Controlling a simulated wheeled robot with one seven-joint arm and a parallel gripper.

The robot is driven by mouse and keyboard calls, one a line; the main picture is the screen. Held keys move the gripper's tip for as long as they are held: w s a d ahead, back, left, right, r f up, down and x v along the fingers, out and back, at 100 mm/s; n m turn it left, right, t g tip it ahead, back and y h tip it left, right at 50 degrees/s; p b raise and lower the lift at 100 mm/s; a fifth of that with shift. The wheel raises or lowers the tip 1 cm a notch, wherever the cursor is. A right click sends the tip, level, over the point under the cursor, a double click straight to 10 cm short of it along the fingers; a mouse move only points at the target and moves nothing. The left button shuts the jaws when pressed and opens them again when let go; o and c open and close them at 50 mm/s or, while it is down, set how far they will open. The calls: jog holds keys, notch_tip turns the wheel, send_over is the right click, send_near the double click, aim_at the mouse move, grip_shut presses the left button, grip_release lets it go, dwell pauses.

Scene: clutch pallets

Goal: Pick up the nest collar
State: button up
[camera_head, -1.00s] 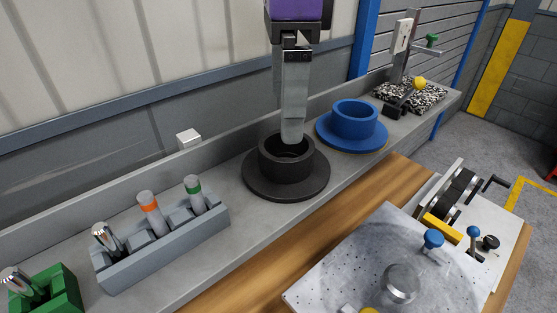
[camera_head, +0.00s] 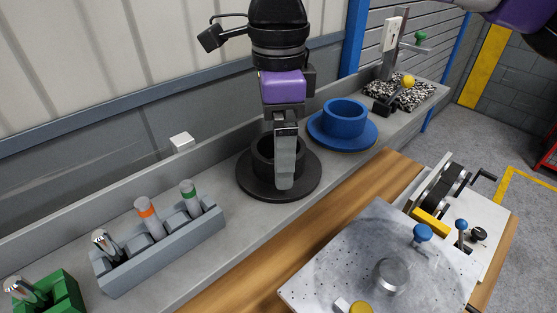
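Two flanged collars stand on the grey shelf: a black one (camera_head: 254,180) and a blue one (camera_head: 345,119). I cannot tell by look which is called the nest collar. My gripper (camera_head: 284,182) points down at the black collar. Its near finger hangs in front of the collar's raised ring, with its tip low over the flange. The other finger is hidden behind it, so I cannot see the gap between them or whether they touch the ring. The black collar sits flat on the shelf.
A grey rack (camera_head: 165,252) with several upright tools and a green holder (camera_head: 62,292) stand to the left. A gauge stand on a speckled base (camera_head: 425,95) is at the far right. A metal plate (camera_head: 340,262) with knobs lies in front, on the wooden bench.

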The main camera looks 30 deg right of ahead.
jog(key=c, duration=1.7)
jog(key=shift+c, duration=0.2)
jog(key=shift+r, duration=0.1)
notch_tip(320, 180, up, 20)
jog(key=p, duration=0.9)
